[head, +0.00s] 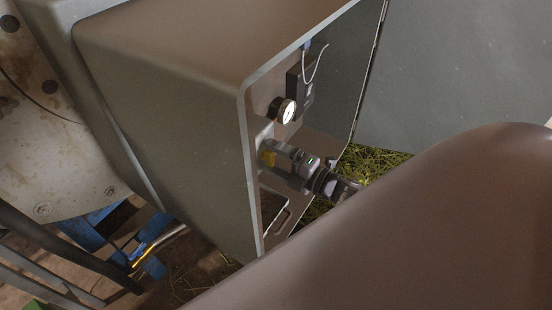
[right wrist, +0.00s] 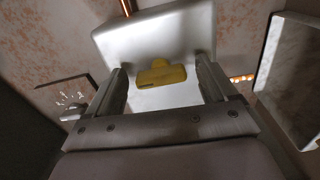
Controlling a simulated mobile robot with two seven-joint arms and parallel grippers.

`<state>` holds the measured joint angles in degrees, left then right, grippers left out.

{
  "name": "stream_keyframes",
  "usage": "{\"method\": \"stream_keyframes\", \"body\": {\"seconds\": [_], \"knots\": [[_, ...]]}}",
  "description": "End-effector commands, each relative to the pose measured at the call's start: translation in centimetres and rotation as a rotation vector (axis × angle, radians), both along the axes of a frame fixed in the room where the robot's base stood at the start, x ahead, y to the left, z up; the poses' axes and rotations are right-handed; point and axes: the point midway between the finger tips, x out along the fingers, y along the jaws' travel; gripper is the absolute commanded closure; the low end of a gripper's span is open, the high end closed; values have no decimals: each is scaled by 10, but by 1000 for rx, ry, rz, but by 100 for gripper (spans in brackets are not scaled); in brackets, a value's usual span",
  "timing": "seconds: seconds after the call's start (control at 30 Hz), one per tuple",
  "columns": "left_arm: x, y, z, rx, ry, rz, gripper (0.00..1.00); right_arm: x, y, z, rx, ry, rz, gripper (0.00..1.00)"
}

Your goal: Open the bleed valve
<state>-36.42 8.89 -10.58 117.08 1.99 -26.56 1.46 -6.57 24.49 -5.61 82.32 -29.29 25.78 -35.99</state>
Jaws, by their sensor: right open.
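The yellow bleed valve handle (right wrist: 161,75) is a small flat lever with a rounded hub, set against a pale metal block in the right wrist view. It also shows in the head view (head: 268,157), just at the end of my right gripper (head: 281,158). In the right wrist view my right gripper (right wrist: 163,72) is open, with one finger on each side of the handle and visible gaps between. It holds nothing. The handle lies crosswise between the fingers. My left gripper is in neither view.
A round white-faced gauge (head: 287,111) sits on the panel just above my right gripper. The large grey-brown housing (head: 165,110) has an edge close to the left of it. A dark box (head: 300,88) with a pale cable hangs above. A handled panel (head: 277,215) is below.

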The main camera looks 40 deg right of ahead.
Motion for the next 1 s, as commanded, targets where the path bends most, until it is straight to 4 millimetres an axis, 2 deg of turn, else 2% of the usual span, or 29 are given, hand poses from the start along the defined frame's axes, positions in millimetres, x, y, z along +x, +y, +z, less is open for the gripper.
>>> {"method": "stream_keyframes", "body": {"seconds": [0.17, 0.53, 0.7, 1.0], "knots": [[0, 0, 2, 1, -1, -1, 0, -14, -6, -1, -2, 3, -1, 15], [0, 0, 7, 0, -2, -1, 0, -58, -24, 0, 0, 2, 0, 15], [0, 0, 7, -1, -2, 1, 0, -66, -27, 0, 0, 0, 0, 15], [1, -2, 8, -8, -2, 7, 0, -66, -27, 0, 0, -1, 0, 15]]}}
